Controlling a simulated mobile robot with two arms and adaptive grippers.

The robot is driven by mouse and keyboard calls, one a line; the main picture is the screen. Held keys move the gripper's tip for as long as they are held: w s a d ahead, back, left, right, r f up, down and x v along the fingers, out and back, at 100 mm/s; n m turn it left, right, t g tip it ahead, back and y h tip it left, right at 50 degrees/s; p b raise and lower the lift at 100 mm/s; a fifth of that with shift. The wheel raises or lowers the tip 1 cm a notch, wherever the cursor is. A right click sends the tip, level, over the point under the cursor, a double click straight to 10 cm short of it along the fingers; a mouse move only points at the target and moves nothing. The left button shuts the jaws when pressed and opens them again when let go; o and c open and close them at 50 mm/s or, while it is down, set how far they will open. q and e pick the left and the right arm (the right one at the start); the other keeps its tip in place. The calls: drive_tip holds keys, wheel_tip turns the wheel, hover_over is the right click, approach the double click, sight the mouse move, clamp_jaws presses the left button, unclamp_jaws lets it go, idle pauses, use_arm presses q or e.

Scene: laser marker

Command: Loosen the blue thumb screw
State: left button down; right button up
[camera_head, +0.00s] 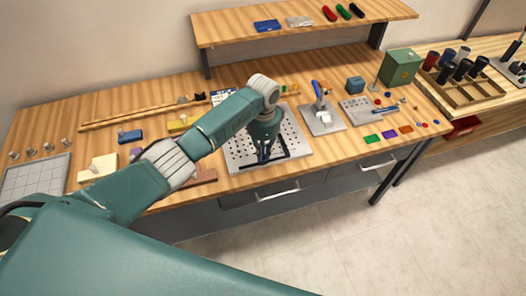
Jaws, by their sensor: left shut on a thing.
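A pale perforated plate (239,160) lies on the wooden bench near its front edge, with a black angled frame (297,152) on it. My left arm reaches in from the left, and my left gripper (264,156) points down over the front part of this plate. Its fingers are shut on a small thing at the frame. A little blue shows between the fingers, which fits the blue thumb screw, but the fingers hide most of it. I cannot see how far the screw is turned. My right gripper is not in view.
To the right stand a grey plate with a blue-handled clamp (319,96), a second perforated plate (356,115) and a green box (400,67). Small coloured plates (388,134) lie near the front edge. Left are a blue block (130,136) and a gridded tray (36,178).

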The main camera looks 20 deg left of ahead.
sight(263, 155)
use_arm(q)
drive_tip(key=shift+w+r+n, duration=0.15)
drive_tip(key=shift+n, duration=0.35)
drive_tip(key=c, duration=1.8)
unclamp_jaws()
drive_tip(key=shift+o, duration=0.2)
wheel_tip(263, 155, up, 12)
